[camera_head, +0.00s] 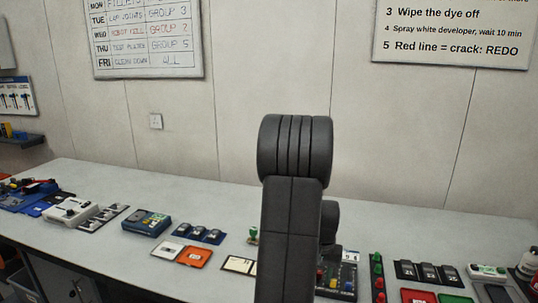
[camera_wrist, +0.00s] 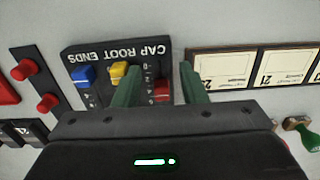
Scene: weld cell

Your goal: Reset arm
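My arm (camera_head: 290,220) rises in the middle of the head view, and its dark links hide my gripper there. In the wrist view my gripper (camera_wrist: 159,72) shows two green fingers standing apart with nothing held between them. Below them is a dark panel marked CAP ROOT ENDS (camera_wrist: 110,52), with blue (camera_wrist: 84,76), yellow (camera_wrist: 118,72) and red (camera_wrist: 161,92) sliders. The red slider shows between the fingers, but I cannot tell the height above it. The panel's lower part is hidden by the gripper body.
The long bench (camera_head: 110,170) carries several devices: a white box (camera_head: 72,211), a blue-green meter (camera_head: 147,222), an orange tile (camera_head: 195,257) and a strip of knobs (camera_head: 377,275). A green-handled stamp (camera_wrist: 308,135) lies at right in the wrist view. The bench's back strip is clear.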

